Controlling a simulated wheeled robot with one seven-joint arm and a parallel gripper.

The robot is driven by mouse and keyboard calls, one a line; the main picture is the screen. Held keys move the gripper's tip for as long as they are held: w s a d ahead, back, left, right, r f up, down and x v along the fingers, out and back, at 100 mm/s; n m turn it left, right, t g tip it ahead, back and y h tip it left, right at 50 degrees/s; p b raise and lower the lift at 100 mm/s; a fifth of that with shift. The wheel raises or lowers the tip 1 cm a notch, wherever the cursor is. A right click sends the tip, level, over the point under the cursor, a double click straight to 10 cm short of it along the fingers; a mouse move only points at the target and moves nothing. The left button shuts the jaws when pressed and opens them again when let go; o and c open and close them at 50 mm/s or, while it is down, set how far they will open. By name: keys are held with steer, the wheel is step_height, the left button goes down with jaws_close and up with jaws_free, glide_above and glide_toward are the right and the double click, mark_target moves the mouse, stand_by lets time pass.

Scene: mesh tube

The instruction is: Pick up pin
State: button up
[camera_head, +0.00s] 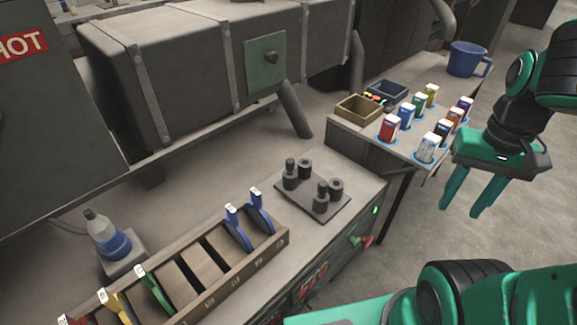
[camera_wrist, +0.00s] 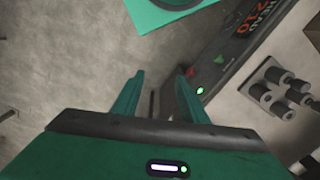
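No object is clearly marked as the pin. The likeliest candidates are the dark grey cylinders (camera_head: 322,196) standing upright on a square dark plate (camera_head: 296,205) on the bench; some look like sleeves with open tops. They also show in the wrist view as a cylinder group (camera_wrist: 272,92) at the right. My gripper (camera_head: 462,211) is open and empty, fingers pointing down, over the floor to the right of the bench and well apart from the plate. In the wrist view, the gripper fingertips (camera_wrist: 158,74) are spread with nothing between them.
A slotted wooden rack (camera_head: 196,290) with colored tools lies at the front left. A side table (camera_head: 360,133) holds several colored containers, two bins and a blue mug (camera_head: 467,60). A red knob (camera_head: 368,241) and green knob sit on the bench's front. A bottle (camera_head: 108,240) stands left.

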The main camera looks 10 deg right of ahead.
step_height(320, 180, up, 8)
steer(key=m, duration=0.8)
glide_above(290, 160)
steer(key=shift+a+f, duration=0.15)
steer(key=shift+f, duration=0.3)
step_height(290, 160, down, 10)
steer(key=shift+f, duration=0.1)
jaws_close()
